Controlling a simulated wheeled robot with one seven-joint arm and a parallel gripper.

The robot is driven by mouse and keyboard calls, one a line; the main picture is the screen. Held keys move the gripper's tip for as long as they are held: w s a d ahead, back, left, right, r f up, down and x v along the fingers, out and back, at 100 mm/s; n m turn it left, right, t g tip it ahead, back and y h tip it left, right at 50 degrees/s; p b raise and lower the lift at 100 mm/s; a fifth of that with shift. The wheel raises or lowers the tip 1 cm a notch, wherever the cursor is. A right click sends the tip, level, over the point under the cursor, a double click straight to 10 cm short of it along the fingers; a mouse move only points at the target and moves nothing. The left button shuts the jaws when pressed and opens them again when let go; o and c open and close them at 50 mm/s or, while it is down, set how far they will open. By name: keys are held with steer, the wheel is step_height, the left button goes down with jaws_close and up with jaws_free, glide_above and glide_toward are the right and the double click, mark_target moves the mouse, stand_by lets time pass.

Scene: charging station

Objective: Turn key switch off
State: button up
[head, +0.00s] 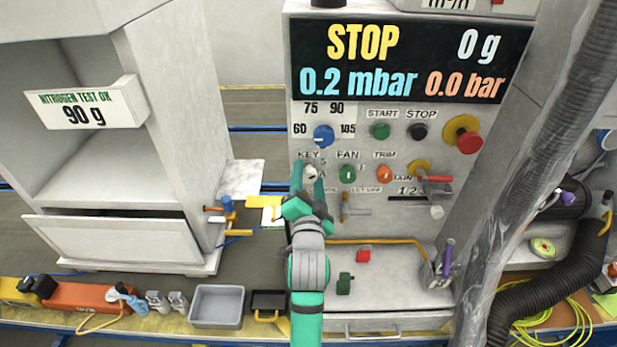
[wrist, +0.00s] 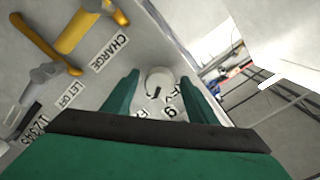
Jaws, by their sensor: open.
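The key switch (head: 310,172) is a small pale round knob under the KEY label on the grey control panel (head: 470,230). In the wrist view the key switch (wrist: 158,82) is a white disc with a dark mark, facing me. My gripper (head: 308,180) is at the panel in front of it, with its green fingers on either side of the knob. In the wrist view my gripper (wrist: 160,92) is open, and the knob appears between the fingertips. I cannot tell whether either finger touches it. My gripper hides part of the panel below the switch.
A blue dial (head: 324,135) sits just above, and a green FAN knob (head: 347,174) is close on the right. An orange TRIM knob (head: 384,174) and red emergency button (head: 463,134) are farther right. Yellow levers (wrist: 92,22) show in the wrist view.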

steer(key=shift+w, duration=0.35)
steer(key=c, duration=1)
steer(key=shift+c, duration=0.2)
steer(key=shift+n, duration=0.3)
steer(key=n, duration=1.1)
steer(key=shift+n, duration=0.3)
